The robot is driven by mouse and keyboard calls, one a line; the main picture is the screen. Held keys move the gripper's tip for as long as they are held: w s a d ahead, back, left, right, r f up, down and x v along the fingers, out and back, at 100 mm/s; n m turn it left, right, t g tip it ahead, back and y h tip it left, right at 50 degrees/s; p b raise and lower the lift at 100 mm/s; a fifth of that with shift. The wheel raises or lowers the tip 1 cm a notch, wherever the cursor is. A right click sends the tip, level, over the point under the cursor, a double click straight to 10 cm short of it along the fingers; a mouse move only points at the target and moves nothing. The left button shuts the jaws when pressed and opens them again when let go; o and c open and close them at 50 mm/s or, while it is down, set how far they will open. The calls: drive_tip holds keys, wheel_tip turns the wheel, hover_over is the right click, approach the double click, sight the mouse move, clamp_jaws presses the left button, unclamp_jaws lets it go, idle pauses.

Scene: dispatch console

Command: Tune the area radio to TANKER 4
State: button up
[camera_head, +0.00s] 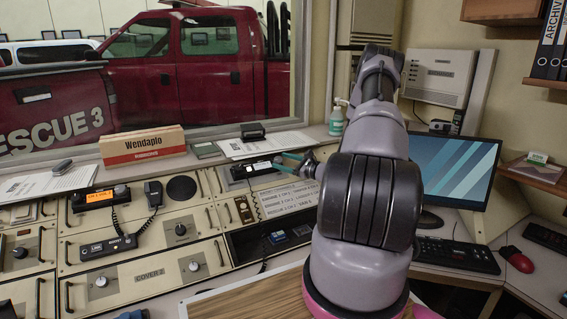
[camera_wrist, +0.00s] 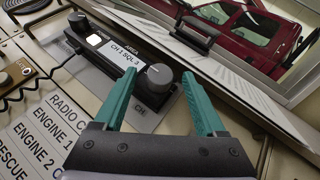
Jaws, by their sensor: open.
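The area radio (camera_wrist: 105,50) is a dark unit with a white display (camera_wrist: 125,54) reading CH 1 SQL 3. Its grey round knob (camera_wrist: 157,77), marked CH, is at the display's right end. My gripper (camera_wrist: 161,76) is open, with its teal fingertips on either side of the knob in the wrist view; I cannot tell whether they touch it. In the head view the area radio (camera_head: 250,170) sits on the console top, with my gripper (camera_head: 296,160) at its right end. A channel card (camera_wrist: 50,140) shows RADIO, ENGINE 1, ENGINE 2 and RESCUE lines; it is cut off. I see no legible TANKER 4.
Another radio (camera_head: 100,197) with an orange display and a handset (camera_head: 153,193) are at the left. A monitor (camera_head: 455,168) and keyboard (camera_head: 455,254) stand at the right.

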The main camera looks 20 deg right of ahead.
clamp_jaws()
